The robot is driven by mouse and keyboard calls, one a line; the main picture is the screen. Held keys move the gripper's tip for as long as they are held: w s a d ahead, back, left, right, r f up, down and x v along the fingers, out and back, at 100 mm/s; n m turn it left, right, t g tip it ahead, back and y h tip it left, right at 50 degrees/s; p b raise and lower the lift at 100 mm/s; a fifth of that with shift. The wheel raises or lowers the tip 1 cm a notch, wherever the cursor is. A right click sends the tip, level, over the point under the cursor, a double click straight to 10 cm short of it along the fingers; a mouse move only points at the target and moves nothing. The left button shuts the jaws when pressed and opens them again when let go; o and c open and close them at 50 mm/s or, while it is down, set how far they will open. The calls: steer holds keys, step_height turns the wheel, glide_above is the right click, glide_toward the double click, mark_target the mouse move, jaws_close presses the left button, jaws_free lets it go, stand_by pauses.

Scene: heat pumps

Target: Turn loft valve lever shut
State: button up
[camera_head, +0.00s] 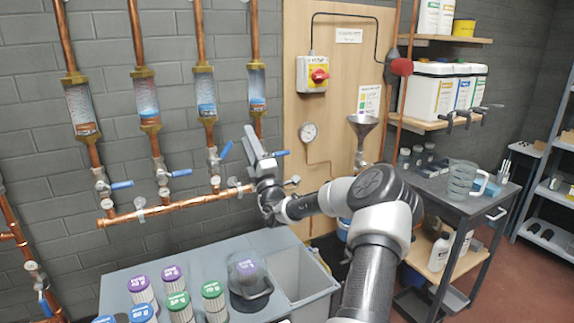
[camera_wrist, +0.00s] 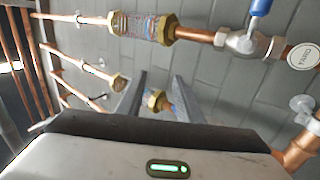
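Several valves with blue levers sit low on copper pipes on the grey wall. In the head view, two levers at the left, the first (camera_head: 122,184) and second (camera_head: 181,172), point right, across their pipes. The third lever (camera_head: 226,150) slants up to the right. The fourth lever (camera_head: 282,153) sticks out right from behind my gripper (camera_head: 256,150), which hides its valve. I cannot read which is the loft valve. In the wrist view, one blue lever (camera_wrist: 260,7) stands across its pipe beside a round white tag (camera_wrist: 303,57). My gripper (camera_wrist: 158,98) is open, its fingers apart and apparently empty.
Glass flow tubes (camera_head: 205,95) stand above the valves. A copper manifold pipe (camera_head: 175,206) runs below. A wooden panel (camera_head: 335,120) with a red switch (camera_head: 319,75), gauge and funnel is to the right. A grey bench (camera_head: 125,285) with filter cartridges and a bin stands below.

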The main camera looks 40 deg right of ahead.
steer(key=s+d+f+p, duration=0.1)
steer(key=s+f+p, duration=0.1)
steer(key=s, duration=0.5)
steer(key=s+d+f+p, duration=0.1)
steer(key=s+d+f, duration=0.1)
steer(key=s, duration=0.4)
steer(key=shift+s+d+f+p, duration=0.15)
steer(key=shift+s+f+p, duration=0.25)
steer(key=shift+f, duration=0.05)
stand_by(0.6)
steer(key=shift+r+p, duration=0.1)
steer(key=shift+p, duration=0.4)
